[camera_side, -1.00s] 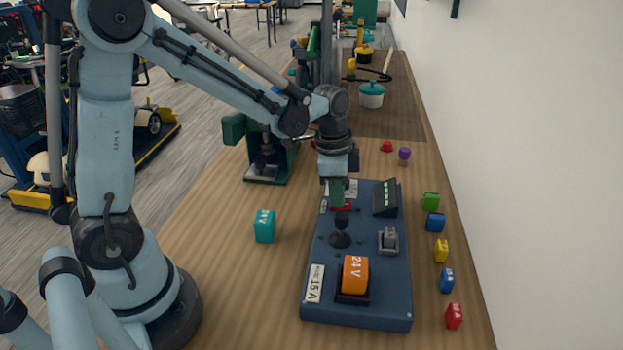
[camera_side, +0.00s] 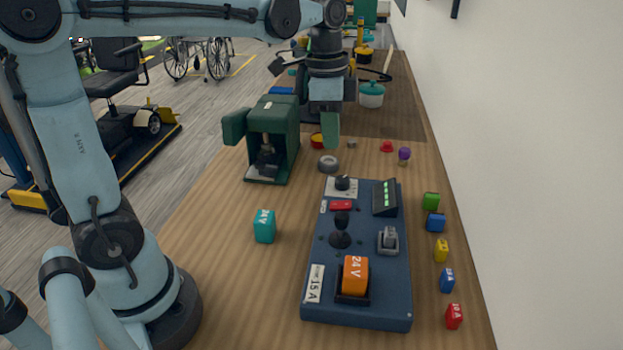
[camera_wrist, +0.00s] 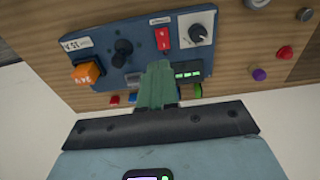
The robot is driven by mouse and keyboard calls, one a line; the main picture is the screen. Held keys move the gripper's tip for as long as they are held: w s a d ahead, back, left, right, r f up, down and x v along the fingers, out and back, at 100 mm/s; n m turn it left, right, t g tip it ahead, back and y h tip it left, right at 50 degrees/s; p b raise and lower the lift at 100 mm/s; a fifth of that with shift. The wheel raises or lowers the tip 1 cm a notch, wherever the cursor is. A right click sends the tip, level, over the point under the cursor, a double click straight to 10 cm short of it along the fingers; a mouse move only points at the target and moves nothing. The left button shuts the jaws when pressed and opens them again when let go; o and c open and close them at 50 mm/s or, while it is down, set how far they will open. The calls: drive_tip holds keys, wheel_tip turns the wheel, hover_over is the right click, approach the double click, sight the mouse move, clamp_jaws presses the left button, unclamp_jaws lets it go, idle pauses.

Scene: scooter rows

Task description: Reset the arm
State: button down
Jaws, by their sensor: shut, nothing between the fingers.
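My gripper (camera_side: 331,130) hangs above the far end of the blue control panel, its green fingers shut and empty. In the wrist view my gripper (camera_wrist: 158,70) points towards the panel, and its fingers hide part of the panel's edge. The blue control panel (camera_side: 322,262) lies on the wooden bench. It carries a black joystick (camera_side: 340,232), a red switch (camera_side: 341,205), a black knob (camera_side: 342,183), a display with green lights (camera_side: 386,197), a grey switch (camera_side: 389,240) and an orange 24V block (camera_side: 355,275).
A teal 24V block (camera_side: 264,226) stands left of the panel. A green machine (camera_side: 270,140) stands behind it. Several small coloured blocks, including a red one (camera_side: 454,316), line the right edge near the white wall. A grey round part (camera_side: 328,163) lies beyond the panel.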

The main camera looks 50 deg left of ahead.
drive_tip(key=shift+r, duration=0.1)
idle(0.3)
drive_tip(key=s+d+f+n+t, duration=0.1)
drive_tip(key=s+f+n+t, duration=0.45)
drive_tip(key=s+n, duration=0.3)
drive_tip(key=m+g, duration=0.5)
drive_tip(key=m, duration=0.3)
approach(348, 205)
drive_tip(key=shift+m+h, duration=0.25)
drive_tip(key=shift+h, duration=0.15)
drive_tip(key=f, duration=0.6)
drive_tip(key=shift+w+f, duration=0.3)
drive_tip(key=shift+f, duration=0.1)
